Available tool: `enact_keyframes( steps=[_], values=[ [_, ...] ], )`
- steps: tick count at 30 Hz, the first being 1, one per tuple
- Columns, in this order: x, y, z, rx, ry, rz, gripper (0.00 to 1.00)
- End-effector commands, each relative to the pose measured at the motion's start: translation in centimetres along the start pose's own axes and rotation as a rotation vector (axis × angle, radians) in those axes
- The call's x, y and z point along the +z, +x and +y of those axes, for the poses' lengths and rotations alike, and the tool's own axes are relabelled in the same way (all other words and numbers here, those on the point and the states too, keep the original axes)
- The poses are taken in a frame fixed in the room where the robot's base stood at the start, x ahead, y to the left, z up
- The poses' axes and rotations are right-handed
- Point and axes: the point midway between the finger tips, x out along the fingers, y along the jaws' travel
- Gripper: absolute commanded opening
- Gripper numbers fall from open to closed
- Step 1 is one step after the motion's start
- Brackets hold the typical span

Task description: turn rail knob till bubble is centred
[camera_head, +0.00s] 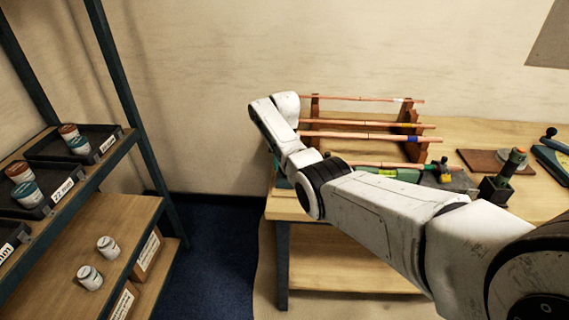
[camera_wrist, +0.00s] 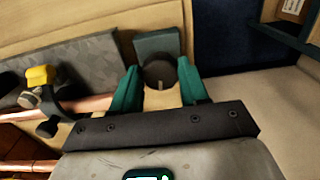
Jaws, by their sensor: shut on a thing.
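The rail knob (camera_wrist: 159,70) is a dark round knob with a pale mark on its near side, in front of a grey-green block. My gripper (camera_wrist: 160,80) has its teal fingers on either side of the knob and is shut on it. In the head view my arm hides the knob and nearly all of the gripper at the bench's left end. A green level (camera_head: 405,174) with a yellow-green vial lies by the lowest copper pipe. The bubble is too small to make out there, and the wrist view does not show the vial.
Copper pipes (camera_head: 368,137) rest on a wooden rack (camera_head: 315,108) behind my arm. A yellow-topped clamp (camera_wrist: 40,77) sits on a pipe beside a grey slab (camera_wrist: 80,62). A dark tool stand (camera_head: 497,188) is farther right. A shelf (camera_head: 115,215) with jars stands left, beyond open floor.

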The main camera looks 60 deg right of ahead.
Motion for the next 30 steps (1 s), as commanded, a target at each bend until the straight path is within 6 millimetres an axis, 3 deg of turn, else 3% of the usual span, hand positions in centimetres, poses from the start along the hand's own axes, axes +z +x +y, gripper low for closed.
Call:
enact_keyframes(
  steps=[9, 18, 23, 30],
  values=[
    [0.0, -0.1, 0.0, -0.001, -0.001, 0.002, 0.70],
    [-0.1, -0.4, -0.1, -0.002, -0.001, 0.003, 0.70],
    [-0.1, -2.4, -0.1, -0.002, -0.002, 0.005, 0.70],
    [-0.1, -7.0, -0.1, -0.003, -0.001, 0.005, 0.70]
  ],
)
